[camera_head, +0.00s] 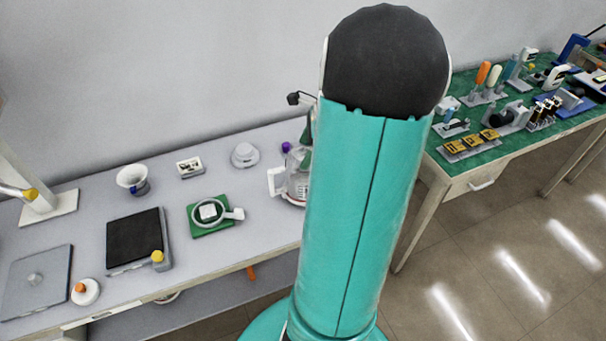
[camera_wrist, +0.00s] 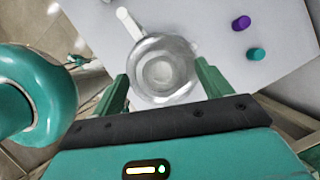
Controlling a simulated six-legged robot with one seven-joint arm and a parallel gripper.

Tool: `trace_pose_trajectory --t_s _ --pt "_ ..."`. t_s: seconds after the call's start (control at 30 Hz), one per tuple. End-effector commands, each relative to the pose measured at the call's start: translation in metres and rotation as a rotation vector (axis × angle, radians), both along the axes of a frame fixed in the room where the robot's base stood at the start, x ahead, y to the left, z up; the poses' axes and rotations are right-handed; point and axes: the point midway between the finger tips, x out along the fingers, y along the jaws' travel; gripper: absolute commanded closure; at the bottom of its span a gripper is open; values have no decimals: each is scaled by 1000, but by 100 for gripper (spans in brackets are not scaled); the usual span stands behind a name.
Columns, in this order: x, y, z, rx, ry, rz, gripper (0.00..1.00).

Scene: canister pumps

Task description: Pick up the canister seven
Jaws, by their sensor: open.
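A clear grey canister (camera_wrist: 160,70) with a white handle stands on the light grey table. In the wrist view I look down on its round top. My gripper (camera_wrist: 163,86) is open, with one green finger to the left and one to the right of the canister. I cannot tell how far down the fingers reach, and no grip shows. In the head view the canister (camera_head: 296,188) is partly hidden by my arm, its white handle on the left. No number seven is readable.
A purple piece (camera_wrist: 241,23) and a teal piece (camera_wrist: 256,54) stand right of the canister. The table also holds a green board with a ring-shaped tool (camera_head: 211,214), a black-topped plate (camera_head: 135,240) and a white funnel (camera_head: 132,178). A green-topped bench (camera_head: 470,165) stands right.

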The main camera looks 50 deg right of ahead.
Motion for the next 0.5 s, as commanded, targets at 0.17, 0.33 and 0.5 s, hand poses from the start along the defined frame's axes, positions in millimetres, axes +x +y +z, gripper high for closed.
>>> trace_pose_trajectory --t_s 0.17,0.33,0.5 --pt "3 2 -9 0 0 0 22" --pt "3 2 -9 -1 0 0 26" --pt "3 2 -9 -1 0 0 60"
